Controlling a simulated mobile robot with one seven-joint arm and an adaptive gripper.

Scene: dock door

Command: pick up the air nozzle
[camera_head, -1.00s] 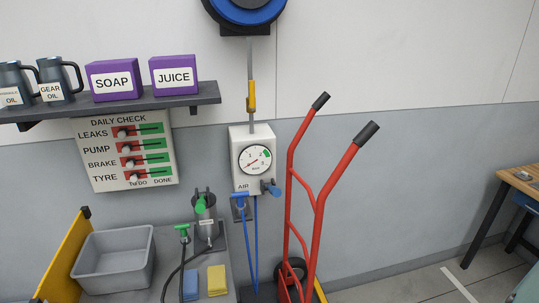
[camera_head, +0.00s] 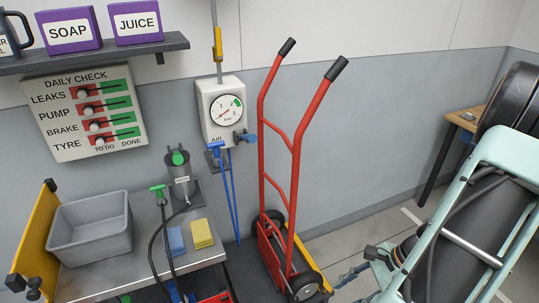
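The air nozzle (camera_head: 216,147) is a small blue piece with a T-shaped top. It hangs at the lower front of the white air unit (camera_head: 221,90), which has a round gauge and is fixed to the wall. Blue hose (camera_head: 232,195) runs down from there in a narrow loop. My gripper is not in view, and nothing touches the nozzle.
A red hand truck (camera_head: 293,140) stands just right of the air unit. A metal bench (camera_head: 130,270) with a grey bin (camera_head: 90,228), green-topped tool (camera_head: 158,191) and sponges is lower left. A pale teal frame (camera_head: 515,150) with dark parts fills the lower right.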

